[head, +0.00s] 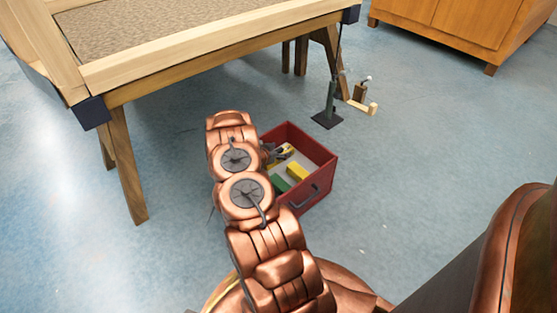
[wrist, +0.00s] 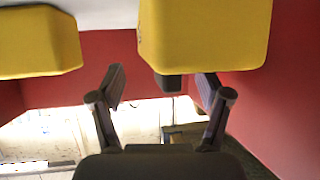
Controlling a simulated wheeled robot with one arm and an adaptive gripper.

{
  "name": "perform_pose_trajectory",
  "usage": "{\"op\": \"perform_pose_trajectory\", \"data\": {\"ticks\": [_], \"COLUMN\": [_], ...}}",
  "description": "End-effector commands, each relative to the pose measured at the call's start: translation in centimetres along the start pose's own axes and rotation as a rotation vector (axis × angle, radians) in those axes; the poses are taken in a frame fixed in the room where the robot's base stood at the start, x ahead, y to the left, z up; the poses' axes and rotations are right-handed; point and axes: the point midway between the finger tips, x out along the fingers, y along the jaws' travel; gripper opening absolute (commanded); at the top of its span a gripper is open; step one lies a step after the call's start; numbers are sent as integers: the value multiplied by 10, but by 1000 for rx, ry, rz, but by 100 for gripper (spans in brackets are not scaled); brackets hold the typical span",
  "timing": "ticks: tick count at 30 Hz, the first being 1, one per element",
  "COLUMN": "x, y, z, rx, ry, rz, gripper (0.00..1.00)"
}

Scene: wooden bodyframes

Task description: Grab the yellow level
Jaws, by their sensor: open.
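Two yellow pieces lie in the red box in the head view: a block (head: 298,172) near its right side and a smaller piece (head: 287,150) by my gripper. I cannot tell which is the level. In the wrist view, a large yellow piece (wrist: 205,35) fills the upper middle and another yellow piece (wrist: 38,42) is at upper left. My gripper (wrist: 161,78) is open, with nothing between its fingers. Its right fingertip overlaps the lower edge of the middle piece in the picture; contact is unclear. In the head view, my arm partly hides the gripper and box.
The red box (head: 318,188) stands on the blue floor with red walls close around my gripper. A green piece (head: 280,183) lies inside. A wooden table (head: 185,62) stands behind left, a dark stand (head: 327,118) behind the box, and a wooden cabinet (head: 455,25) far right.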

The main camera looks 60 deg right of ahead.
Motion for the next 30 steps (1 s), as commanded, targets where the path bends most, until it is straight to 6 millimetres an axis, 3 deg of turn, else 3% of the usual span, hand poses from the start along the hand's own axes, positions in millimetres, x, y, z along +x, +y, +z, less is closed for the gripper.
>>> {"op": "perform_pose_trajectory", "data": {"ticks": [5, 14, 30], "x": [20, 23, 23], "y": [2, 2, 2], "z": [2, 0, 0], "rx": [1, 0, 0], "ry": [1, -1, -1], "rz": [3, 3, 3], "gripper": [77, 77, 20]}}
